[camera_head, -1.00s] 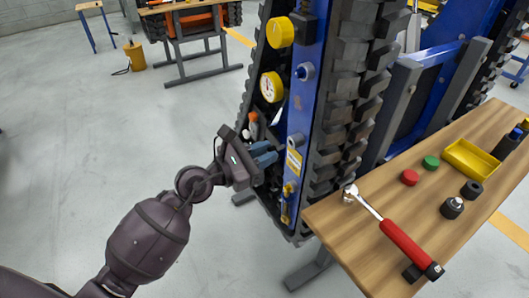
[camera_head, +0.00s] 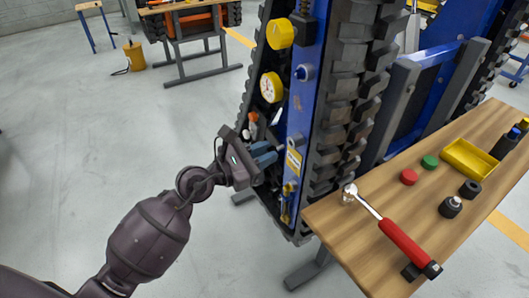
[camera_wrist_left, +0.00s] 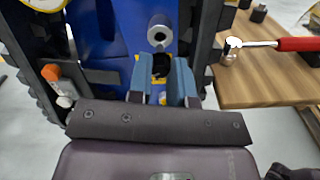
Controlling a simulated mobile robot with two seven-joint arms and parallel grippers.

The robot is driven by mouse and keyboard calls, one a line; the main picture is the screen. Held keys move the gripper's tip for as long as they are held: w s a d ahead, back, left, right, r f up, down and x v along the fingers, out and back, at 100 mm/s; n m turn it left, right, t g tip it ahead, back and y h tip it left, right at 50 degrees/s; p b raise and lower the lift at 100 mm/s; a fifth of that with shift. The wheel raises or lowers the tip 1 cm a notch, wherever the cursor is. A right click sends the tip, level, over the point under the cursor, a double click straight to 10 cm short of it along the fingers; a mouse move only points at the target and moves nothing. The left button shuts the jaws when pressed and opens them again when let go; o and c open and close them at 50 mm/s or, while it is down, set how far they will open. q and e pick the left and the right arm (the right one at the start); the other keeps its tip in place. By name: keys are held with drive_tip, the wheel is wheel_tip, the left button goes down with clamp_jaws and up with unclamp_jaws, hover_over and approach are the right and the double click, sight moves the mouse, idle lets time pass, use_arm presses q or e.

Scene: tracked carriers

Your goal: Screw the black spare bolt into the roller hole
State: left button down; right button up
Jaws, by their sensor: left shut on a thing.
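My left gripper (camera_head: 265,158) is at the blue side frame of the tracked carrier (camera_head: 305,110), its fingers pointing at the frame. In the left wrist view its two blue-grey fingers (camera_wrist_left: 163,84) are closed on a dark piece, seemingly the black bolt (camera_wrist_left: 161,66), mostly hidden between them. Just above the fingertips in that view is a grey round roller boss with a dark hole (camera_wrist_left: 158,36). The boss also shows in the head view (camera_head: 296,140), above and right of the fingers. Whether the bolt touches the frame cannot be told. My right gripper is out of view.
The wooden bench (camera_head: 335,222) at right bears a red-handled ratchet (camera_head: 400,240), a yellow tray (camera_head: 468,160), red and green caps and dark sockets. The black track (camera_head: 350,110) runs beside the frame. Yellow gauges (camera_head: 271,86) sit above the gripper.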

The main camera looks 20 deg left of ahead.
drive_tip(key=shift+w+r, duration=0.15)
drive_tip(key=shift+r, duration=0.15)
use_arm(q)
drive_tip(key=shift+p+x, duration=0.6)
drive_tip(key=shift+x, duration=1.4)
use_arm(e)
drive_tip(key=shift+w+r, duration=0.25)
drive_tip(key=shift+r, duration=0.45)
use_arm(q)
drive_tip(key=c, duration=1)
unclamp_jaws()
drive_tip(key=shift+o, duration=0.2)
drive_tip(key=shift+s, duration=0.1)
drive_tip(key=v, duration=0.5)
approach(279, 148)
drive_tip(key=shift+s+a+f, duration=0.1)
drive_tip(key=shift+a+f, duration=0.05)
drive_tip(key=shift+a, duration=0.1)
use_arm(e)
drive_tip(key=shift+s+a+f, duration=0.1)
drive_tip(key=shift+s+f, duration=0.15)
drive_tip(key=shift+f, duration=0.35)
